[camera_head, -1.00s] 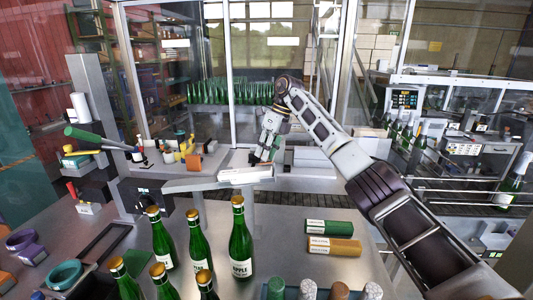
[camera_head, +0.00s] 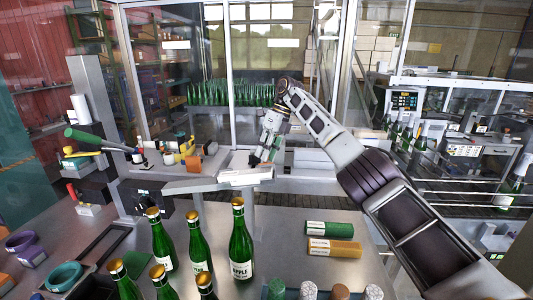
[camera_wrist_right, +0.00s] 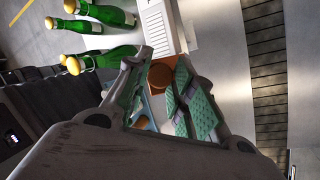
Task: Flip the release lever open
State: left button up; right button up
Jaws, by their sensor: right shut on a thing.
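My right gripper (camera_head: 257,158) points down just above a pale tray (camera_head: 247,177) at the middle bench. In the right wrist view its two fingers (camera_wrist_right: 163,82) are shut on a brown round-ended thing (camera_wrist_right: 160,75), partly hidden by the fingers. I cannot tell which part is the release lever. My left gripper does not show.
Several green bottles with gold caps stand at the front; one is the nearest upright bottle (camera_head: 241,245). A green box (camera_head: 329,229) and an ochre box (camera_head: 334,247) lie on the table. Clear tabletop lies between bottles and boxes. Glass panels rise behind the bench.

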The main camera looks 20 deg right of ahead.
jog(key=o, duration=1)
jog(key=shift+s+a+f+t, duration=0.1)
jog(key=shift+s+f+t, duration=0.05)
jog(key=shift+t, duration=0.25)
